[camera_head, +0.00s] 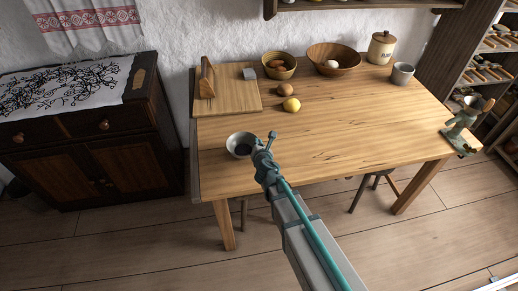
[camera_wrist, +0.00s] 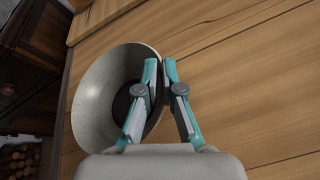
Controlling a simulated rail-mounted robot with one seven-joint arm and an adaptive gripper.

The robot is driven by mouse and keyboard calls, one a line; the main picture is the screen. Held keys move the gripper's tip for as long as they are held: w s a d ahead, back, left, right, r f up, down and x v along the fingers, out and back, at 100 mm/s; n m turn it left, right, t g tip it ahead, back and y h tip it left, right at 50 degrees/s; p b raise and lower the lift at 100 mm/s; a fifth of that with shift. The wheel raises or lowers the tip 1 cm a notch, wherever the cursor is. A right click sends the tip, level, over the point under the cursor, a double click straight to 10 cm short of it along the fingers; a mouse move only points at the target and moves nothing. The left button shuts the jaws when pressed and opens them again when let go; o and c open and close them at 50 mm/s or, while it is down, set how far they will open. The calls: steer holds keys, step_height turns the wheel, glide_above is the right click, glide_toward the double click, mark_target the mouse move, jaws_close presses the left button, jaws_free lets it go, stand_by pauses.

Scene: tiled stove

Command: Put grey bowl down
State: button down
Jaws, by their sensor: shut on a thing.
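The grey bowl (camera_head: 236,139) is at the front left edge of the wooden table (camera_head: 330,140) in the head view. In the wrist view the bowl (camera_wrist: 95,100) is pale and speckled, with a dark patch inside at its bottom. My gripper (camera_head: 262,146) is at the bowl's right side. In the wrist view my gripper (camera_wrist: 160,72) has its fingertips close together on the bowl's right rim. The bowl looks tilted in the wrist view. I cannot tell whether its base touches the table, since its underside is hidden.
A cutting board (camera_head: 232,97) lies behind the bowl. A yellow fruit (camera_head: 291,105) and a brown round item (camera_head: 285,89) lie further back. A yellowish bowl (camera_head: 279,66), a wooden bowl (camera_head: 334,60), a jar (camera_head: 381,48) and a cup (camera_head: 402,74) stand along the back. The table's middle is clear.

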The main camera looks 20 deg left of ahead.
steer(key=shift+f, duration=0.2)
steer(key=c, duration=1.3)
jaws_free()
steer(key=shift+f, duration=0.1)
steer(key=v, duration=1)
steer(key=shift+w, duration=0.1)
steer(key=shift+p+v, duration=1.1)
steer(key=shift+p, duration=0.15)
